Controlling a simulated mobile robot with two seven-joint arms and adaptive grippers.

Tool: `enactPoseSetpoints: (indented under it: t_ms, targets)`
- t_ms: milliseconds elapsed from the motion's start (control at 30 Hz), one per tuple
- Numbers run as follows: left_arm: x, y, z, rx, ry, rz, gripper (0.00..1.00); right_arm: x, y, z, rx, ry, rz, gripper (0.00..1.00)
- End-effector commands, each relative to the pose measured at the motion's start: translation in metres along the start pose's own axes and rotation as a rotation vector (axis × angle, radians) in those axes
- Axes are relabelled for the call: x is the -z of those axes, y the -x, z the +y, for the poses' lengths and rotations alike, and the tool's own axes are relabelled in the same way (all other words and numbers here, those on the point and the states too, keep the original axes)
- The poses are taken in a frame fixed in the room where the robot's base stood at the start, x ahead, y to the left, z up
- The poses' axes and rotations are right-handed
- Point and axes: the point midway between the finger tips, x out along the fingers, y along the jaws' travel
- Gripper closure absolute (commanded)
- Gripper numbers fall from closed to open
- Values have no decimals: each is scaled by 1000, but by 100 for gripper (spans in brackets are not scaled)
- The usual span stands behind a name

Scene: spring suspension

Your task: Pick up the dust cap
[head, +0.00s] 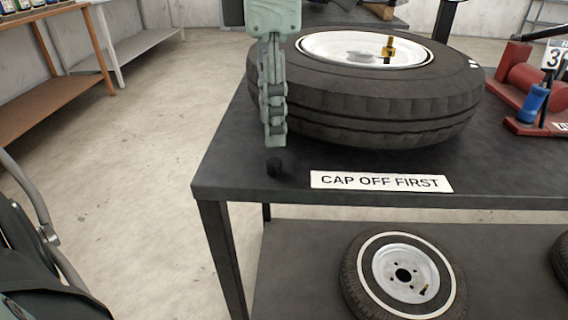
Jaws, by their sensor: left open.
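The dust cap (274,168) is a small black cylinder on the dark table near its front left corner. My left gripper (273,138) is pale green, points straight down and is open. Its fingertips are just above the dust cap in the picture, with a small gap between them and the cap. I see the fingers nearly edge-on, so one largely hides the other. My right gripper is not in view.
A large tyre (375,105) lies flat on the table (225,165) right behind the fingers, with a brass fitting (388,47) on its white rim. A "CAP OFF FIRST" sign (381,182) is right of the cap. Red equipment (525,76) stands far right.

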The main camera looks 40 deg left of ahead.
Motion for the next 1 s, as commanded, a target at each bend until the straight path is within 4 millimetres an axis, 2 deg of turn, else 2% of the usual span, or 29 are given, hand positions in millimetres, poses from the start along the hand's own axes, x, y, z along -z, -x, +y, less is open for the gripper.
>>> enactPoseSetpoints:
  t_ms: [233, 400, 700, 767, 1000]
  targets:
    - [-2, -33, 0, 5, -1, 4, 57, 6, 7, -1, 2, -3, 17, 50]
    - [-3, -57, 1, 4, 0, 2, 57, 3, 2, -1, 2, -2, 9, 50]
    - [-4, -63, 1, 1, 1, -2, 57, 1, 0, -1, 1, -2, 1, 50]
    - [-4, -63, 1, 1, 1, -2, 62, 2, 0, -1, 1, -2, 3, 50]
    - [-4, -63, 1, 1, 1, -2, 92, 4, 2, 1, -1, 0, 9, 50]
